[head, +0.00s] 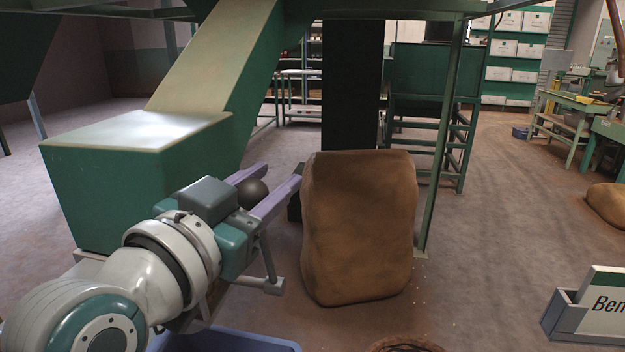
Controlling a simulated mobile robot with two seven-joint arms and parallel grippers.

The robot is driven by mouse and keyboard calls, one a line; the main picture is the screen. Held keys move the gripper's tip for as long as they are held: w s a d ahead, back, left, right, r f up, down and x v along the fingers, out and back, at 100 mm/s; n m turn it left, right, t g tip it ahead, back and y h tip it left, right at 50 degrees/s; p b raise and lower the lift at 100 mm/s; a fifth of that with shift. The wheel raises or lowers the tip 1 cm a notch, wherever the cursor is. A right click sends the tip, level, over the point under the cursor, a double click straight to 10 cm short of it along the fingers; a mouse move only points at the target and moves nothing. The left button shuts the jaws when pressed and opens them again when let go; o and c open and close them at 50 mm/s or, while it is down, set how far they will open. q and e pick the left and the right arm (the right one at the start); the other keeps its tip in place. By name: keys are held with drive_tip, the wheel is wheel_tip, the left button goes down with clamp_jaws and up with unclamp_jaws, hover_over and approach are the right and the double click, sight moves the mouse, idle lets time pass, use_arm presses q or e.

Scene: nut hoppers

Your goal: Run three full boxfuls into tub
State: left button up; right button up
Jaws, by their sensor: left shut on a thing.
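My left gripper (277,176) reaches in from the lower left, with its two lilac fingers closed on a dark round knob (252,193). What the knob is fixed to is hidden behind my gripper. A green metal box (130,190) with a pale top stands just left of it, and a sloping chute (215,70) rises from the box. A blue tub (240,341) shows only its rim and a little of its inside at the bottom edge, below my gripper. Its contents are not visible. My right gripper is out of view.
A large brown sack (358,228) stands upright just right of my gripper, before a dark post (351,90). A wicker basket rim (405,343) shows at the bottom. A sign holder (590,310) is at the lower right. Floor right of the sack is mostly clear.

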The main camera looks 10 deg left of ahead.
use_arm(q)
clamp_jaws()
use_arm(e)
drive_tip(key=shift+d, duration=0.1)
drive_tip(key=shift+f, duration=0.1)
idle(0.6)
